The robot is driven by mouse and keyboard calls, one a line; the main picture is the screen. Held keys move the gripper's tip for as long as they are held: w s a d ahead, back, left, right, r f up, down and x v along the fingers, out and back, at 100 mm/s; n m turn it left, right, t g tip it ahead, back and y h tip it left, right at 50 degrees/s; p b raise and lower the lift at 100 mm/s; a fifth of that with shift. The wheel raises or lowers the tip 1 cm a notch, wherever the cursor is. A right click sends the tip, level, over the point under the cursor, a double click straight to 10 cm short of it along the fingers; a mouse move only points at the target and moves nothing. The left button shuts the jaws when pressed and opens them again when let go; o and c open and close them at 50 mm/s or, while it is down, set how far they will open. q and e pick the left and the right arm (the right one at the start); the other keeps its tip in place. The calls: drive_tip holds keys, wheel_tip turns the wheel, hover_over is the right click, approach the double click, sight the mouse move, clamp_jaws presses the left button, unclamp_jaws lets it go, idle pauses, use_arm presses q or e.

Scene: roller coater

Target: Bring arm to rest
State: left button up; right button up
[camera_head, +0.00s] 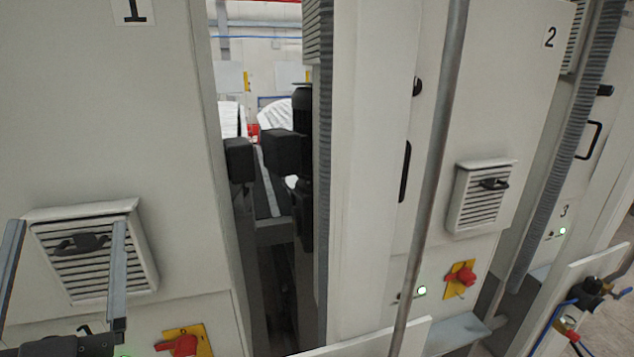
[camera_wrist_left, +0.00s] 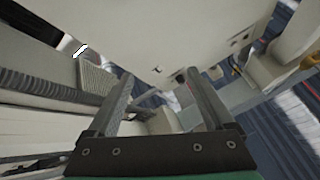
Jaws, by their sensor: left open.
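My left gripper (camera_head: 66,268) is at the lower left of the head view, in front of the white cabinet panel (camera_head: 110,130) marked 1. Its two grey fingers point up and stand wide apart, with a louvred vent (camera_head: 95,250) showing behind and between them. Nothing is held between the fingers. In the left wrist view the same gripper (camera_wrist_left: 155,85) is open and empty, with pale panels beyond it. My right gripper is not in view.
A second cabinet (camera_head: 500,110) marked 2 stands at the right, with a vent (camera_head: 481,197) and a red switch (camera_head: 460,279) on a yellow plate. Another red switch (camera_head: 182,345) is low near my left gripper. A narrow gap with dark machinery (camera_head: 290,150) lies between the cabinets.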

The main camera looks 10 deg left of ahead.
use_arm(q)
drive_tip(key=s+d+r+m+t+h+p, duration=0.15)
drive_tip(key=s+d+r+t+h, duration=0.3)
drive_tip(key=d+r+h, duration=0.6)
wheel_tip(320, 180, up, 13)
drive_tip(key=a+h+p, duration=0.2)
drive_tip(key=p, duration=1)
drive_tip(key=shift+a+p, duration=0.15)
drive_tip(key=shift+p, duration=0.15)
drive_tip(key=shift+w+r+n+h, duration=0.1)
drive_tip(key=shift+n+h, duration=0.15)
